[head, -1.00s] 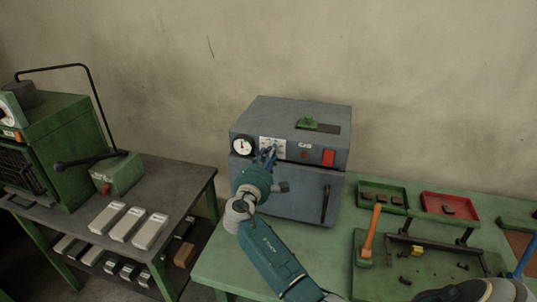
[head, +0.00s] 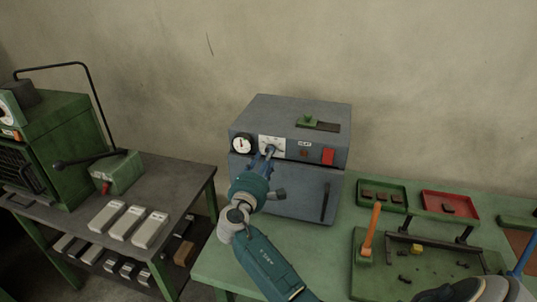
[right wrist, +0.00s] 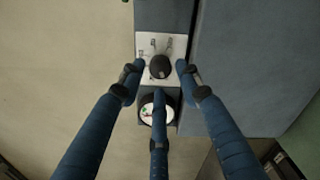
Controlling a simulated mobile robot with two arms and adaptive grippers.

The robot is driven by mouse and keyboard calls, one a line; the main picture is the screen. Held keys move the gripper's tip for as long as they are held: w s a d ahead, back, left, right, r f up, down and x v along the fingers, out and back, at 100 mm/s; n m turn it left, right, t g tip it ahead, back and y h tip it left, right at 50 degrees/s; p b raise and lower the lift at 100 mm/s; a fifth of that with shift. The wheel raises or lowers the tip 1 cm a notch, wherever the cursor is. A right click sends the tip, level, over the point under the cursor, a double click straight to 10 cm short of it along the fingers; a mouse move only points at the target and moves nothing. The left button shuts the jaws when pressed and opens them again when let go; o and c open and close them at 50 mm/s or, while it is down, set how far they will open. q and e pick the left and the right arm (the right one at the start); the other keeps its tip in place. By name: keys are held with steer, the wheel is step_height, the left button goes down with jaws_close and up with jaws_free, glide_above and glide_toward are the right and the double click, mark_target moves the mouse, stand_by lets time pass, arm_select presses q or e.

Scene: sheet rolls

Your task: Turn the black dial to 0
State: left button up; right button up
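The black dial (right wrist: 160,67) sits on a white plate (right wrist: 142,42) with small markings; the plate also shows on the front of the grey-blue oven (head: 312,182) in the head view. I cannot read the dial's setting. My right gripper (right wrist: 160,70) has three blue fingers, with one on either side of the dial and one below it in the right wrist view. Gaps show between the side fingers and the dial, so it is open. In the head view my right gripper (head: 266,156) is at the plate and largely hides the dial. My left gripper is not in view.
A round white gauge (head: 241,145) is left of the plate, and a red switch (head: 328,157) is to its right. The oven stands on a green table (head: 222,262) with a green tray (head: 367,208) and a red tray (head: 430,197). A dark table with a green machine is at left.

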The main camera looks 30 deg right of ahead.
steer(key=v, duration=0.8)
steer(key=shift+s, duration=0.2)
